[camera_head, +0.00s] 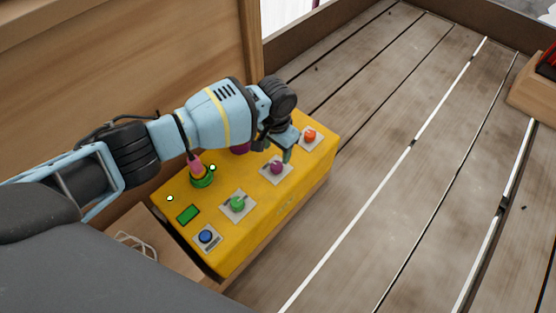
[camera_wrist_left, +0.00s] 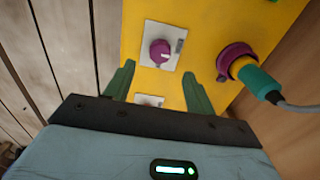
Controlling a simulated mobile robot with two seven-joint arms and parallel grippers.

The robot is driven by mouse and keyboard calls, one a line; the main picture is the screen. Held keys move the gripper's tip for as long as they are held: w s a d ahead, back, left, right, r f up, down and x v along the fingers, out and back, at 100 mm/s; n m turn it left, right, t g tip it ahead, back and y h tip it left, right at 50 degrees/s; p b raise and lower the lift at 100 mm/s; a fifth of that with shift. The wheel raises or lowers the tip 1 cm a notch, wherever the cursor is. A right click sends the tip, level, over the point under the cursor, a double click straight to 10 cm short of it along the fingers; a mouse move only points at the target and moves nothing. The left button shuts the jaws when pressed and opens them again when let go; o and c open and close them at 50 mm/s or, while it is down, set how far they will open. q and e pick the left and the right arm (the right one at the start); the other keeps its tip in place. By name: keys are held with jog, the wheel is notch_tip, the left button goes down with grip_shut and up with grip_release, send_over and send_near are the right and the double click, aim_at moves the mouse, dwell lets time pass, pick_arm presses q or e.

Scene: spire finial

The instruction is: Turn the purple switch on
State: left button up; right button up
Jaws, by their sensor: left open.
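The purple switch (camera_head: 277,167) is a round knob on a white plate, on top of the yellow control box (camera_head: 308,182). In the left wrist view the purple switch (camera_wrist_left: 160,51) lies just beyond the fingertips, roughly midway between them. A grey piece shows on the plate beside the knob. My left gripper (camera_head: 277,154) is over the box close to the purple switch. In the left wrist view its two green fingers (camera_wrist_left: 160,72) are spread apart with nothing between them. I cannot tell whether a finger touches the plate. My right gripper is not in view.
The box also carries an orange knob (camera_head: 310,134), a green knob (camera_head: 238,203) and a blue button (camera_head: 206,236). A purple socket (camera_wrist_left: 235,57) with a green plug (camera_wrist_left: 258,80) and cable stands beside the fingers. A wooden wall rises behind; the plank floor at right is mostly clear.

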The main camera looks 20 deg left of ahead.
aim_at(277, 165)
pick_arm(q)
notch_tip(277, 165, down, 6)
jog(key=b, duration=0.2)
jog(key=shift+f+b, duration=0.2)
jog(key=shift+b, duration=0.2)
jog(key=shift+f, duration=0.45)
jog(key=c, duration=1)
